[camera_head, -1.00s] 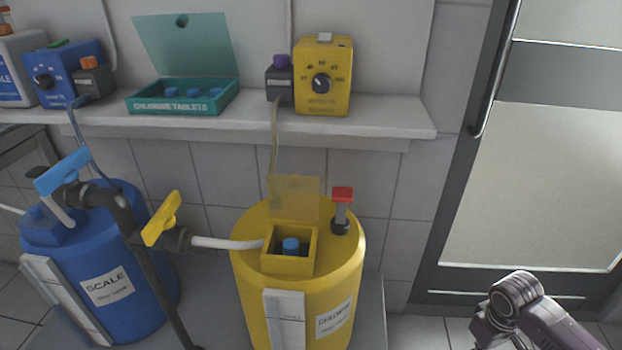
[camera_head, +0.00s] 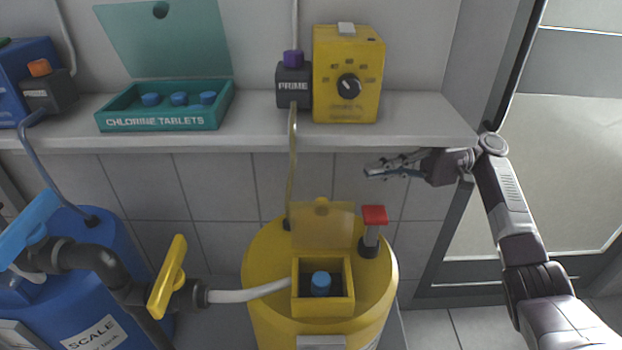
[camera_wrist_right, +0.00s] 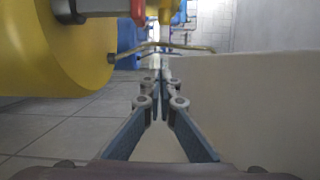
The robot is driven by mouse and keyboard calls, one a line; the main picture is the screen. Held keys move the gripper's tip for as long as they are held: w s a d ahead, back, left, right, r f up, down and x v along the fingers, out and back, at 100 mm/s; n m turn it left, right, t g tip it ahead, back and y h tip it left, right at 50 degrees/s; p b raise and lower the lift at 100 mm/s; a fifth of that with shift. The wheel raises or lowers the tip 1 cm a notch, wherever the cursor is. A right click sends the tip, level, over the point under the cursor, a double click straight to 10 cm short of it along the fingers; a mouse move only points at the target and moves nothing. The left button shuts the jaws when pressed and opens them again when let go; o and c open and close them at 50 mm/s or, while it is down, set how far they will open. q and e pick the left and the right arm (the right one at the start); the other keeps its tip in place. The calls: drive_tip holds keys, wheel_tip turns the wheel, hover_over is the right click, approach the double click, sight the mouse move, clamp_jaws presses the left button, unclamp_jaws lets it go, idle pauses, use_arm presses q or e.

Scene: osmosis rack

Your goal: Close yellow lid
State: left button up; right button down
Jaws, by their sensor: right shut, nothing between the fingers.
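The yellow lid (camera_head: 322,223) is a translucent yellow flap. It stands open and upright at the back of the square opening (camera_head: 346,288) on top of the yellow tank (camera_head: 262,265). A blue cap (camera_head: 321,282) sits inside the opening. My right gripper (camera_head: 370,170) is shut and empty, pointing left, above and to the right of the lid, just below the shelf edge and apart from the lid. In the right wrist view its fingers (camera_wrist_right: 160,78) meet beside the yellow tank (camera_wrist_right: 50,50). My left gripper is not in view.
A red-topped plunger (camera_head: 374,215) stands right of the lid. A hose (camera_head: 292,165) runs down behind the lid. The shelf (camera_head: 260,130) overhangs behind, bearing a yellow pump (camera_head: 348,75) and a teal tablet box (camera_head: 165,110). A yellow valve handle (camera_head: 168,278) is at left.

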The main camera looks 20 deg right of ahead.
sight(322, 220)
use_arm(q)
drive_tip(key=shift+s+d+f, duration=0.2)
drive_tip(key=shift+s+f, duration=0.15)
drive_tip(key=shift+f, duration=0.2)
use_arm(e)
drive_tip(key=s+a, duration=0.4)
drive_tip(key=a, duration=0.6)
drive_tip(key=shift+s+r, duration=0.2)
drive_tip(key=shift+s, duration=0.1)
drive_tip(key=shift+a, duration=0.2)
